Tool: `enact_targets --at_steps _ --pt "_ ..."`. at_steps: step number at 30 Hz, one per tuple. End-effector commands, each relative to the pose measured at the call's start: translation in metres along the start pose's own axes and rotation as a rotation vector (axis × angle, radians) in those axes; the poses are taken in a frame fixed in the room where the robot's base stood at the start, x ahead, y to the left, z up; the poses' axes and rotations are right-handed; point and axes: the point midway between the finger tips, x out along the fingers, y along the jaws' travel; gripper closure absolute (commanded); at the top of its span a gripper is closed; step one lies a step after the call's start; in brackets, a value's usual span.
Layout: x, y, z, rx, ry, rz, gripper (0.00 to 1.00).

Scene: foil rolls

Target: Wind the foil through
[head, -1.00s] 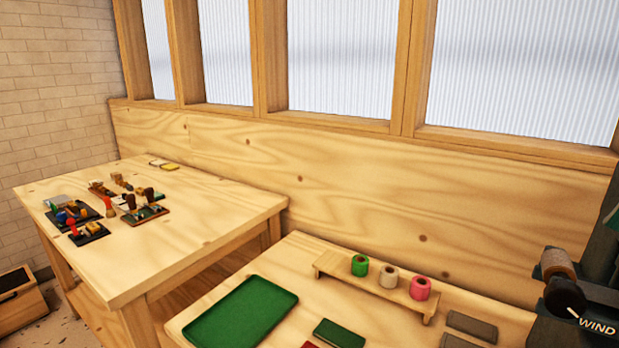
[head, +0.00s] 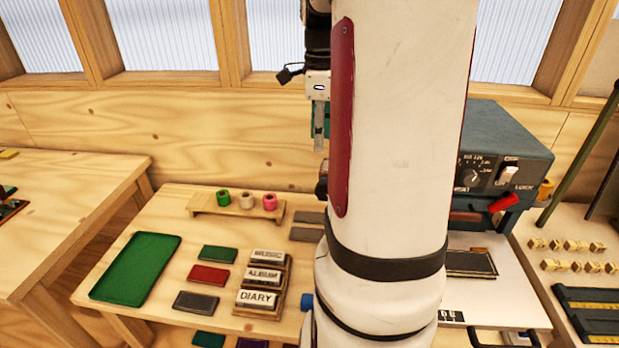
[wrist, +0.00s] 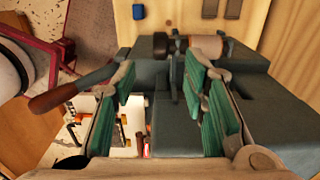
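The blue-grey foil machine (head: 505,140) stands on the right part of the bench, with a dial, a LOCK switch and a red lever; my arm hides its left part. In the wrist view, its body (wrist: 255,95) lies beneath my gripper (wrist: 160,82). My gripper is open, its green-padded fingers wide apart with nothing between them. A pale copper-coloured roll (wrist: 207,46) and a dark round knob (wrist: 160,45) sit on the machine beyond the fingertips. Green (head: 223,198), beige (head: 246,200) and pink (head: 269,202) foil rolls stand on a low wooden rack (head: 205,206).
A green tray (head: 136,268), coloured covers (head: 208,276) and MUSIC, ALBUM and DIARY blocks (head: 262,276) lie left of my arm. A brown-handled lever (wrist: 62,94) sticks out beside my left finger. Brass pieces (head: 570,245) lie on the right-hand bench.

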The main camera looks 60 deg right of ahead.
Motion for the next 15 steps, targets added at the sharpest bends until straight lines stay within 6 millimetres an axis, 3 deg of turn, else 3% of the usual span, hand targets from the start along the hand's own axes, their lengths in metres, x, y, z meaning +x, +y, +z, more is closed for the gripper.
enact_targets --at_steps 5,15 --pt "0.015 0.000 0.000 0.000 0.002 0.004 0.60" --pt "0.078 0.001 -0.002 -0.001 0.001 0.005 0.60"
